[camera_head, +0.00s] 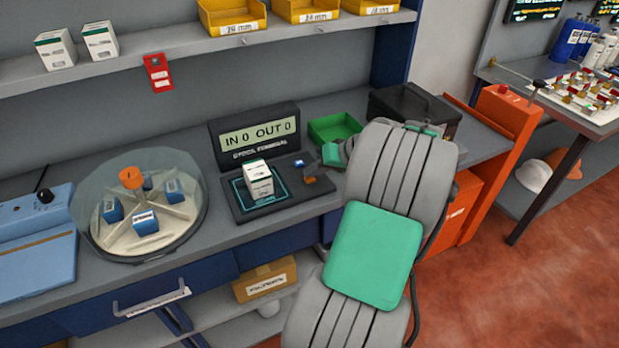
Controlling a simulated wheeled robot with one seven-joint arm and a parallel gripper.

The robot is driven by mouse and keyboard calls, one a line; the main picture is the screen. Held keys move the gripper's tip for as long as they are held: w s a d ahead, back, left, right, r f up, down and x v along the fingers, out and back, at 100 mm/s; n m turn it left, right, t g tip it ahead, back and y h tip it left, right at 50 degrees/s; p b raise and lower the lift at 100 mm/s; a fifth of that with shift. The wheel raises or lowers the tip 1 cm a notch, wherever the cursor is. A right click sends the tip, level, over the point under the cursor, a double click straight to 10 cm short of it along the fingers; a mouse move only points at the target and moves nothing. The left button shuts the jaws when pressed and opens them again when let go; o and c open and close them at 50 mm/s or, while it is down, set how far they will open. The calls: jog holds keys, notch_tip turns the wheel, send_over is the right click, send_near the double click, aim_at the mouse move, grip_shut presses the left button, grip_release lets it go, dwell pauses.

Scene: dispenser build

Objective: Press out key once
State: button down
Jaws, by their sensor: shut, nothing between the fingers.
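The stock terminal (255,137) stands on the bench, its display reading "IN 0 OUT 0". In front of it is a dark pad (243,203) with a white and green box (258,180) standing on it. To the right of the box are a small blue key (298,163) and a small orange key (309,180); I cannot read a label on either. My gripper (314,170) is shut and empty, close beside the two keys. I cannot tell whether it touches the orange one. My arm hides the bench to the right.
A glass-domed carousel (189,230) with several blue boxes stands left of the pad, and a blue machine (38,240) farther left. A green tray (333,128) and a black case (410,108) are behind my arm. A shelf (200,43) with yellow bins hangs above.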

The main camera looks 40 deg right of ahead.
aim_at(313, 179)
jog(key=shift+f, duration=0.2)
jog(key=shift+r, duration=0.15)
jog(key=shift+r+p, duration=0.75)
jog(key=shift+r, duration=0.05)
notch_tip(313, 179, up, 5)
jog(key=p, duration=0.4)
jog(key=shift+r, duration=0.1)
dwell(0.5)
